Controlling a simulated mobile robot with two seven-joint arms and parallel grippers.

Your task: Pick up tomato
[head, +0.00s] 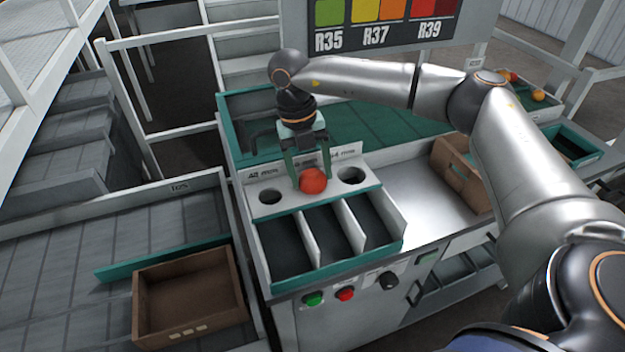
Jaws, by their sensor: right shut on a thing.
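A red tomato (313,181) is at the middle of the white sizing panel, between two open round holes. My right gripper (308,172) reaches down from above and is shut on the tomato. The tomato covers the spot behind it, so I cannot tell whether it touches the panel or hangs just above it. My left gripper is not in view.
The sizing panel (268,181) has holes at left and right, with several dark bins (328,232) below it. A brown crate (188,297) stands on the left conveyor. An open cardboard box (462,172) sits on the metal top at right. A sign with colour patches hangs behind.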

